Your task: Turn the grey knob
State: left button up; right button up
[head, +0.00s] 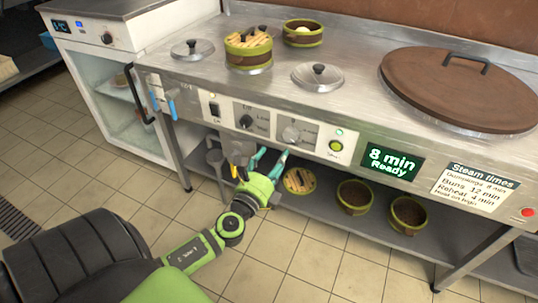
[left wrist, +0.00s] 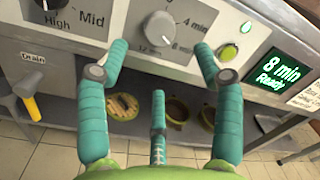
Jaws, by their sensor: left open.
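The grey knob (head: 291,133) is on the front panel of the steel counter, between a black knob (head: 247,121) and a green lit button (head: 336,146). In the left wrist view the grey knob (left wrist: 161,31) shows large, with minute marks around it. My left gripper (head: 268,154) is below and in front of the panel. In the left wrist view its teal fingers (left wrist: 160,58) are spread open, one to each side below the knob, and nothing is between them. A third finger shows lower in the middle. My right gripper is not in view.
A display (head: 390,163) reading "8 min Ready" and a paper of steam times (head: 473,190) are right of the knob. A drain with a yellow handle (left wrist: 31,108) is at lower left. Baskets stand on the lower shelf (head: 375,225).

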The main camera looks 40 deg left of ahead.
pick_arm(q)
jog(key=shift+v, duration=1.6)
jog(key=s+f+n+g+y, duration=0.1)
jog(key=s+f+n+g, duration=0.3)
jog(key=f+n, duration=0.35)
jog(key=s+f+n+g+y, duration=0.1)
jog(key=s+f+n+g, duration=0.2)
jog(key=f+n+g, duration=0.35)
jog(key=s+d+f+n+g+h, duration=0.55)
jog(key=s+d+f+n, duration=0.25)
jog(key=s+d+f, duration=0.5)
jog(key=s+a+r+p, duration=0.1)
jog(key=s+p, duration=0.7)
jog(key=p, duration=0.4)
jog(key=s+a+r+g+p, duration=0.1)
jog(key=s+p, duration=0.8)
jog(key=p, duration=0.3)
jog(key=shift+s+r, duration=0.25)
jog(key=shift+s, duration=0.05)
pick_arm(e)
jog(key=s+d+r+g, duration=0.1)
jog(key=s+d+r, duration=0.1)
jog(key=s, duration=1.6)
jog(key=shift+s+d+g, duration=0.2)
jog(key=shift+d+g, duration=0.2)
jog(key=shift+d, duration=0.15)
